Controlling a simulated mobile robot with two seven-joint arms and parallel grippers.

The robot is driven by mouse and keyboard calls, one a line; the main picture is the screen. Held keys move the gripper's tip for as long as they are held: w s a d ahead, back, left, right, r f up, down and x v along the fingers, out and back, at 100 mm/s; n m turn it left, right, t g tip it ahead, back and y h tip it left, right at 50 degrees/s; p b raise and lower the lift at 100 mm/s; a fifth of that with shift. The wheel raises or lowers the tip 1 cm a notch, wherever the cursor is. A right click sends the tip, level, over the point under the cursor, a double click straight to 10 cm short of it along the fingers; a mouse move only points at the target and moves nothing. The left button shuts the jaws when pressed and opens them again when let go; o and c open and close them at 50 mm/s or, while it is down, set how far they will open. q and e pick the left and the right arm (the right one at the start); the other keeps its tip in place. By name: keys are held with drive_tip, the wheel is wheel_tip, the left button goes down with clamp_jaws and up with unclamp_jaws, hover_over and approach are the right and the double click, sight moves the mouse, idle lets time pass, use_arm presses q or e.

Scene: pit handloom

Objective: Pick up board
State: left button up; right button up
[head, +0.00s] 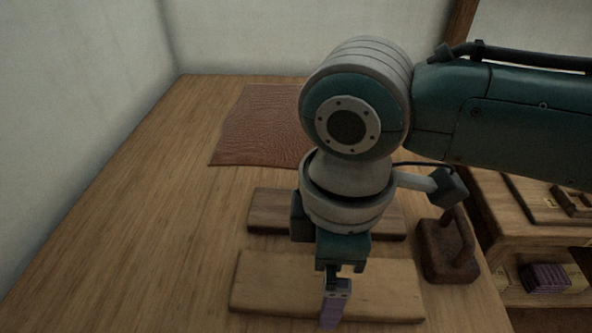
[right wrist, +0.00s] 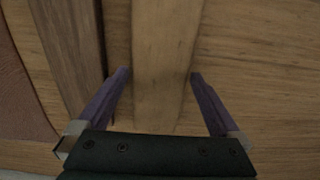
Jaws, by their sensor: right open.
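A light wooden board (head: 270,285) lies flat on the table in the head view. A darker board (head: 270,207) lies behind it, with a gap between. My right gripper (head: 337,305) points down over the light board, its jaws seen nearly edge-on. In the right wrist view, my right gripper (right wrist: 160,75) is open with purple fingers, and the light board (right wrist: 165,50) runs between them. The fingertips appear at or near its two long edges; contact is unclear. The dark board (right wrist: 72,40) is beyond the left finger. My arm hides part of both boards in the head view.
A reddish-brown cloth (head: 255,125) lies further back on the table (head: 150,220). A dark block with a handle (head: 446,258) stands right of the boards. A wooden shelf with a purple stack (head: 545,278) is at the right. The table's left side is clear.

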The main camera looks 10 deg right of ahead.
drive_tip(key=shift+f, duration=0.65)
drive_tip(key=c, duration=1.2)
